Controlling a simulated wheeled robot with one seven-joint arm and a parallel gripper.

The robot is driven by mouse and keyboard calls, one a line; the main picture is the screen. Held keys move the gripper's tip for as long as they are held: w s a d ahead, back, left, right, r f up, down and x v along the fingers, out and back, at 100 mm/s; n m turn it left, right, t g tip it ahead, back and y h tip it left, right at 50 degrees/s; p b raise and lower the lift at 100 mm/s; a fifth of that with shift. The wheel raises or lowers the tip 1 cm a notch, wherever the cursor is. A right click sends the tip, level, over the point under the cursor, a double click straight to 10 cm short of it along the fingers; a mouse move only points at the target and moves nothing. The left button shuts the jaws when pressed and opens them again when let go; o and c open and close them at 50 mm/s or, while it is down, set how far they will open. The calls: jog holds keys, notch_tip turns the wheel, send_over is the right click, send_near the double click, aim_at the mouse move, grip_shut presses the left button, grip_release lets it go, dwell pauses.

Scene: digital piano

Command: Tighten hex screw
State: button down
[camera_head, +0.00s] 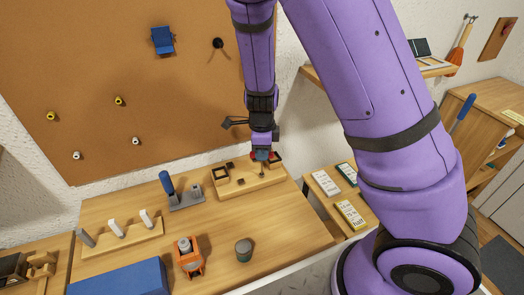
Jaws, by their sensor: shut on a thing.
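My gripper (263,157) reaches down from the top over the right part of a light wooden block (245,186) on the workbench. It is shut on a small tool (262,170), of which a thin shaft shows below the fingers, pointing down at the block. The tool's upper part and its kind are hidden by the gripper. Small dark square fittings (221,174) sit on the block's left half. I cannot make out the hex screw itself, nor whether the shaft touches it. A bit of red shows beside the fingertips.
A blue-handled tool on a grey base (184,197), an orange device (189,258), a dark round cup (243,250) and a blue box (120,279) stand on the bench (290,225). A corkboard (100,70) rises behind. Cards (350,213) lie on the right shelf.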

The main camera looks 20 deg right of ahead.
dwell(0.3)
jog(key=m, duration=0.3)
jog(key=shift+m, duration=1.3)
jog(key=shift+m, duration=0.9)
jog(key=m, duration=0.3)
jog(key=shift+f, duration=0.1)
jog(key=m, duration=0.4)
jog(key=shift+m, duration=0.3)
